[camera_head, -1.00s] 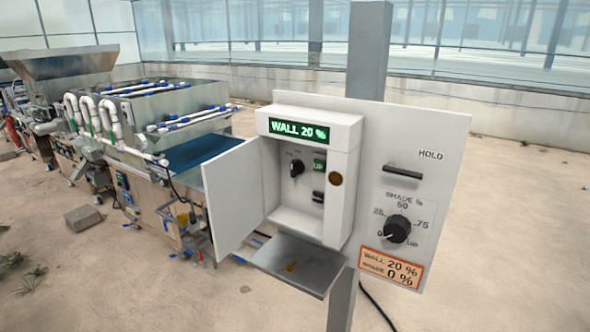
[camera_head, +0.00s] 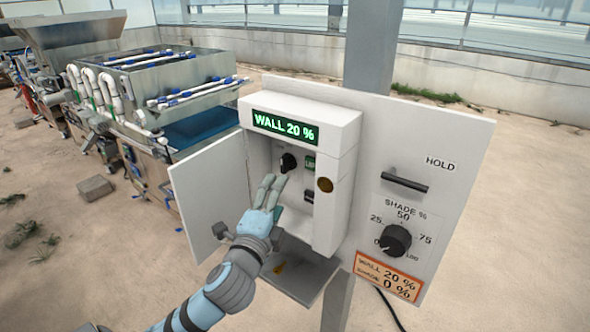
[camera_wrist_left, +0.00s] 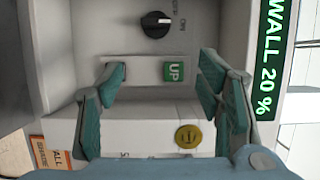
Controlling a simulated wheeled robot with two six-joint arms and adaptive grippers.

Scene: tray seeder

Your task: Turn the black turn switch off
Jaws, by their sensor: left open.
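The black turn switch (camera_head: 289,163) sits inside the open white box, in the upper part of its recess. In the left wrist view the switch (camera_wrist_left: 156,24) is at the top, its white mark on the side toward the ON lettering. My left gripper (camera_head: 272,182) is in front of the recess, just below the switch. In the wrist view the open left gripper (camera_wrist_left: 163,72) has its fingers wide apart, with nothing between them; the switch lies beyond their tips. My right gripper is not in view.
A green UP button (camera_head: 310,163) and a black lever (camera_head: 309,197) sit right of the switch. The box door (camera_head: 208,190) stands open at left. A metal shelf (camera_head: 310,275) juts out below. The outer panel has a SHADE dial (camera_head: 396,241) and a HOLD handle (camera_head: 404,182).

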